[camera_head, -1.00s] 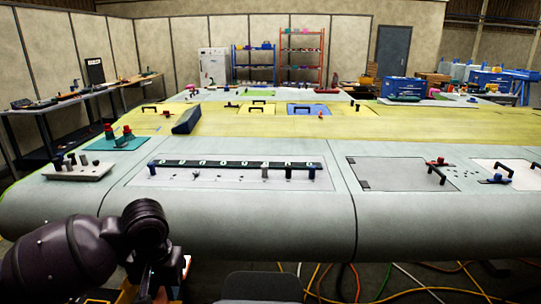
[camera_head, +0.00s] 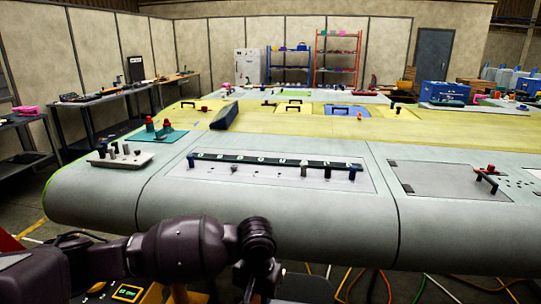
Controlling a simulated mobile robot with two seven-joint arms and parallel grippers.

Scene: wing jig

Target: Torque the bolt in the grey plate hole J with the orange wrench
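I cannot make out the orange wrench, a bolt or the letter J at this size. A pale panel (camera_head: 230,172) on the wing's front edge carries a dark lettered strip (camera_head: 277,160) with small bolts or posts below it. To its right lies a grey plate (camera_head: 425,181) with a black handle. A light plate (camera_head: 120,159) with several dark pegs lies to its left. My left gripper (camera_head: 250,293) hangs low in front of the wing, partly cut off by the bottom edge. Its fingers cannot be read. My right gripper is out of view.
The wing's rounded front edge (camera_head: 270,222) stands between my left arm and the panels. Side benches stand at the left. Cables lie on the floor at the bottom right.

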